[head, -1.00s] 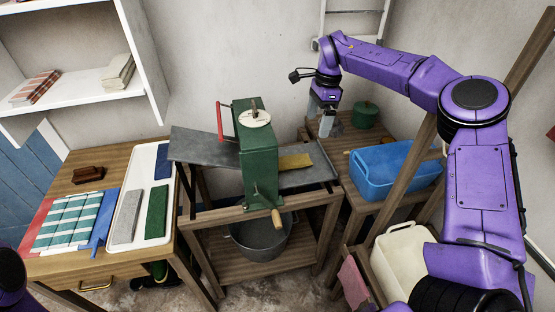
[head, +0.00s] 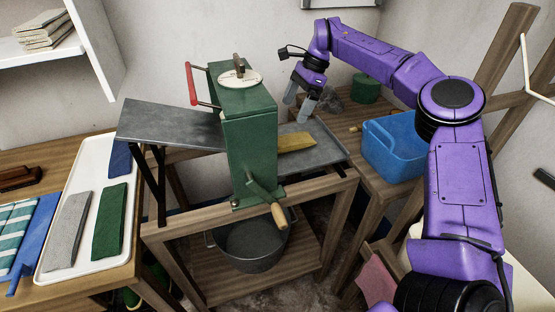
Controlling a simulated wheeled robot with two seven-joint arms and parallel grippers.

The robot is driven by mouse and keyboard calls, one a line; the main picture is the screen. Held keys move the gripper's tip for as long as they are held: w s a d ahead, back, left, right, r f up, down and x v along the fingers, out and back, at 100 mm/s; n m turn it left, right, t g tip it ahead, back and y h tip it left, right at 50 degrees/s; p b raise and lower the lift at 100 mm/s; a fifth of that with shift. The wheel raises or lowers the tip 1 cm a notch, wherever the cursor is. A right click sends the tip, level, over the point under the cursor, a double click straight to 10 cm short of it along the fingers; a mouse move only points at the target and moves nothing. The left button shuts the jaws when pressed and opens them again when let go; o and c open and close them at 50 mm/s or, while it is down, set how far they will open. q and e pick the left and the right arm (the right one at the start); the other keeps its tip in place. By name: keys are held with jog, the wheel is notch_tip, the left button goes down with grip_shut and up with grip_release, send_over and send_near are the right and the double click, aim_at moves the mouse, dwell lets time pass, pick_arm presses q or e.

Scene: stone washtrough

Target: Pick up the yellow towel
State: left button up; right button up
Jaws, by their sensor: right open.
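The yellow towel (head: 297,141) lies on the grey metal tray (head: 325,151) at the right side of the green mangle (head: 250,140). Its left end meets the mangle's body. My right gripper (head: 297,109) is open and empty, with its fingers pointing down. In the picture it is just above the towel's far edge; I cannot tell the exact height gap. My left gripper is not in view.
The mangle has a crank with a wooden handle (head: 279,214) in front and a red lever (head: 192,84). A blue tub (head: 393,148) stands at the right. A white tray (head: 65,225) with folded cloths lies at the left. A metal pot (head: 252,246) sits below.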

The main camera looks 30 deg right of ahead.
aim_at(280, 142)
jog(key=x, duration=1.1)
jog(key=shift+s+a+f, duration=0.1)
jog(key=shift+a+f, duration=0.1)
jog(key=shift+a, duration=0.05)
jog(key=c, duration=1.4)
